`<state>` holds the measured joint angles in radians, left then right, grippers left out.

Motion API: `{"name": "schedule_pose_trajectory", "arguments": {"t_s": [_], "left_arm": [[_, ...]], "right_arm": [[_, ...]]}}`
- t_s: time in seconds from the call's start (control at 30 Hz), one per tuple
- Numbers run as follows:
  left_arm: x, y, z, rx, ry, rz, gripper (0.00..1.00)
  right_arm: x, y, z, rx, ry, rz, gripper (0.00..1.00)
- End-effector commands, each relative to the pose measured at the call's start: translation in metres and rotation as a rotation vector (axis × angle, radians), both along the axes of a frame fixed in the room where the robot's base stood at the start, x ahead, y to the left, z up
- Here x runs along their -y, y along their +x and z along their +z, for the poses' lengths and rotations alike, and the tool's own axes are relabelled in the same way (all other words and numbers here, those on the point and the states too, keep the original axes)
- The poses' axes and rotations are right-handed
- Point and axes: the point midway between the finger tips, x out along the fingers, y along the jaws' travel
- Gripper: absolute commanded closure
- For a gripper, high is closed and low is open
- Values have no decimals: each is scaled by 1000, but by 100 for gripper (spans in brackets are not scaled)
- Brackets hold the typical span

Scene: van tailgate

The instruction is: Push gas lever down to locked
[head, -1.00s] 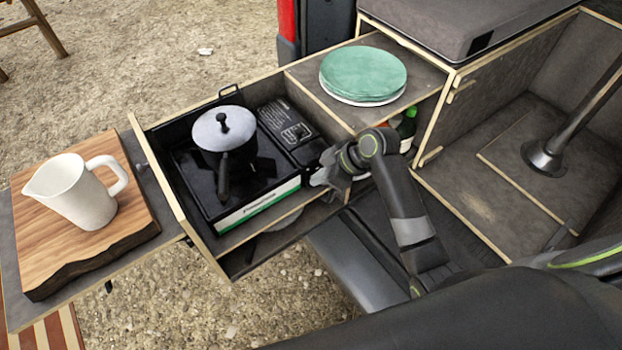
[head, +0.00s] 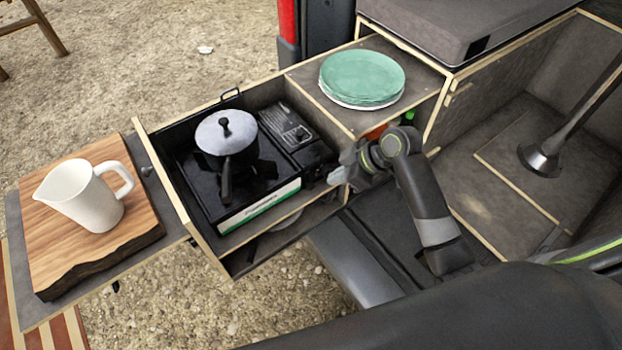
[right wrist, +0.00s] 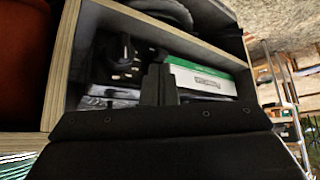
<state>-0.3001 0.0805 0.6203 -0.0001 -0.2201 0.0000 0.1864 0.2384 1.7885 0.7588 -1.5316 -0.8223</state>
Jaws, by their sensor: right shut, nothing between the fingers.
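The portable gas stove (head: 259,207) sits in the pulled-out drawer, with a lidded pot (head: 226,135) on its burner. Its black control end (head: 309,150) is at its right side, near my right gripper. The gas lever itself is too small and dark to make out in the head view. My right gripper (head: 335,177) is shut and empty, just right of the stove's front right corner, apart from it as far as I can see. In the right wrist view the shut fingers (right wrist: 159,85) point at the stove front (right wrist: 205,80), with a dark knob (right wrist: 126,50) to their left. My left gripper is not in view.
The drawer's wooden edge (head: 180,196) surrounds the stove. A wooden divider and shelf with green plates (head: 361,75) stand behind my right gripper. A white pitcher (head: 80,195) stands on a wooden board (head: 100,245) at left.

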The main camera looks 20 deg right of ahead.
Motion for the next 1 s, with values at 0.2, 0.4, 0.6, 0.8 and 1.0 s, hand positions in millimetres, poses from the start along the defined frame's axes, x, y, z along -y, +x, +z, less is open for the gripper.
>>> {"name": "schedule_pose_trajectory", "arguments": {"t_s": [0.2, 0.4, 0.6, 0.8, 1.0], "left_arm": [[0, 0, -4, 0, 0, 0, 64], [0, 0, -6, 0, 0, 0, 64], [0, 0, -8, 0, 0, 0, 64], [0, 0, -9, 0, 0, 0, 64], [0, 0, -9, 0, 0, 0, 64]], "right_arm": [[25, -15, 35, 3, -8, 2, 100], [44, -26, 64, 2, -7, 1, 100], [60, -36, 90, 2, -6, 0, 100], [73, -45, 109, 1, -4, 0, 100], [79, -49, 120, 0, -2, 0, 100]]}}
